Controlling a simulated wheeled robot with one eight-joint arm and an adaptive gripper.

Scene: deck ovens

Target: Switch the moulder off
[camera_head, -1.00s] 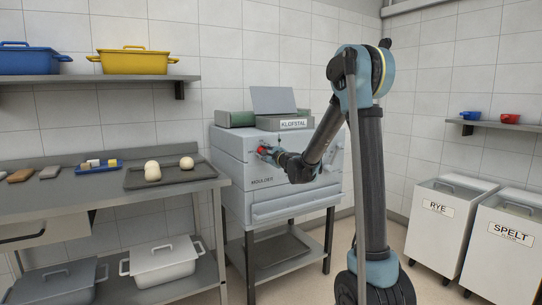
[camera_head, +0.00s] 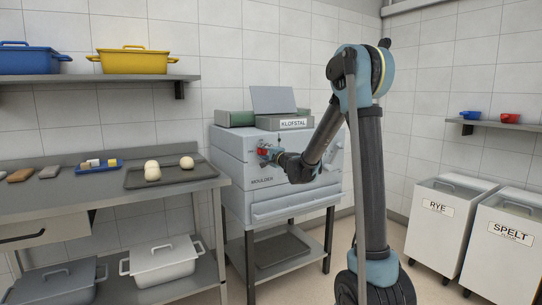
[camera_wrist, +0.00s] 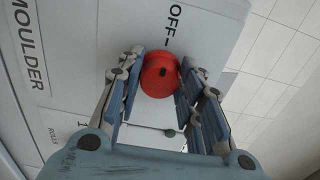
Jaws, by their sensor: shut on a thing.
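The moulder (camera_head: 232,145) is a pale grey machine on a dark stand in the head view, with "MOULDER" printed on its front. Its red round knob (camera_head: 263,151) is on the upper front. In the wrist view the red knob (camera_wrist: 158,82) sits between the two fingers of my gripper (camera_wrist: 160,78), which is shut on it. A small dark mark shows on the knob's face. The "OFF" label with a dash stands just above the knob in this view, and an "I" mark is at the lower left.
A small green part (camera_wrist: 170,133) shows just below the knob in the wrist view. A steel bench (camera_head: 110,205) with dough on a dark tray (camera_head: 140,181) stands left of the moulder. RYE (camera_head: 437,235) and SPELT (camera_head: 500,255) bins stand at the right.

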